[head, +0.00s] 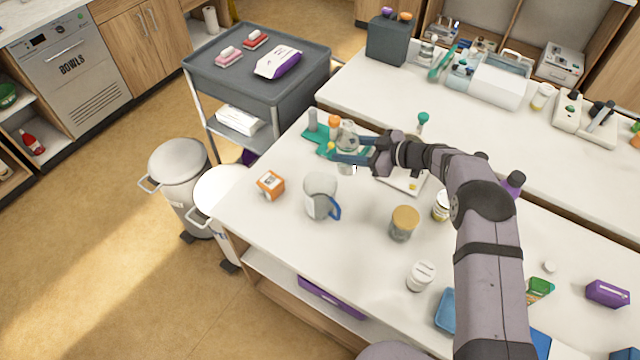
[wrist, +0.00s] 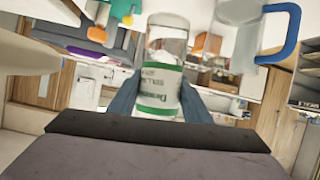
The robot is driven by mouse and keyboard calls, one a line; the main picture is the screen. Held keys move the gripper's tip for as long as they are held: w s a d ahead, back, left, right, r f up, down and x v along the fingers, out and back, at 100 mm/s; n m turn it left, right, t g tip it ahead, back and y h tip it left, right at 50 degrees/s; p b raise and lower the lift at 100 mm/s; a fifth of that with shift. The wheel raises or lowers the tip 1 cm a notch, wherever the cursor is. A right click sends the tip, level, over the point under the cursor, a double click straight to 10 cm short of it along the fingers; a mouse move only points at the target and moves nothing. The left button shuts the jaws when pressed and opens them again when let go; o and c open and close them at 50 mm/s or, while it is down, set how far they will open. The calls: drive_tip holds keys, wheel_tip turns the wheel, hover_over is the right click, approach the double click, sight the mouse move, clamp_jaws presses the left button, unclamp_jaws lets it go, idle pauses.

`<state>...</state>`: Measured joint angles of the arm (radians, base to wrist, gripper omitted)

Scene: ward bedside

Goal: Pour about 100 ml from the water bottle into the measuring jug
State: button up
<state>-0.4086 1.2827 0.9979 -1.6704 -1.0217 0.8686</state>
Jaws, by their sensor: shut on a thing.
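The water bottle (head: 347,135) is clear with a green-and-white label; in the wrist view (wrist: 162,75) its label text is upside down. My gripper (head: 352,150) is shut on it, with a blue finger on each side of the bottle in the wrist view (wrist: 160,100). The bottle looks about upright, and its height above the counter is hard to tell. The measuring jug (head: 320,192), clear with a blue handle, stands upright on the counter, nearer the front than the bottle and apart from it. Part of the jug also shows in the wrist view (wrist: 238,45).
An orange-and-white box (head: 270,185) stands left of the jug. A jar with a tan lid (head: 404,222) and a white tub (head: 421,276) stand to the right. A green tray (head: 318,132) with small items lies beside the bottle. The counter around the jug is mostly clear.

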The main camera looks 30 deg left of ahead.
drive_tip(key=shift+r+m, duration=0.3)
drive_tip(key=shift+r+g, duration=0.1)
drive_tip(key=shift+g, duration=0.2)
idle(1.6)
